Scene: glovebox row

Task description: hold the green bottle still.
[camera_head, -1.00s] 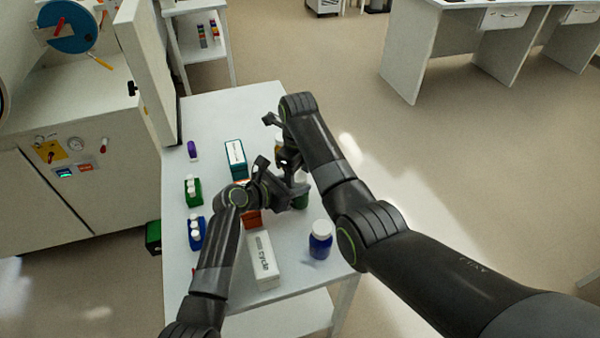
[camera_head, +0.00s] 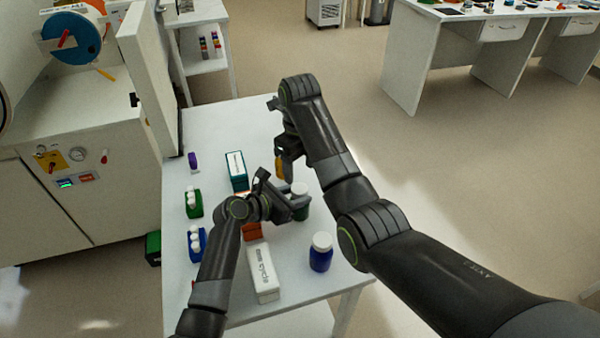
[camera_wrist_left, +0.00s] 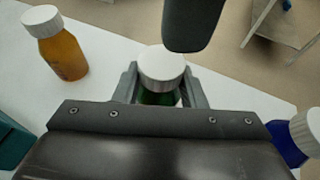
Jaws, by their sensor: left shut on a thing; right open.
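The green bottle (camera_head: 301,212) has a white cap and stands upright on the white table near its right edge. My left gripper (camera_head: 296,204) is shut around it. In the left wrist view the white cap and a strip of the green bottle (camera_wrist_left: 158,99) show between the two fingers of my left gripper (camera_wrist_left: 160,90); its lower body is hidden. My right gripper (camera_head: 284,158) is open above and behind the green bottle, close to an orange bottle (camera_head: 281,168). That orange bottle stands to the left in the left wrist view (camera_wrist_left: 64,56).
A blue bottle (camera_head: 320,258) and a white box (camera_head: 263,274) stand in front. Green (camera_head: 194,206) and blue (camera_head: 197,242) racks line the left side. The table's back is clear.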

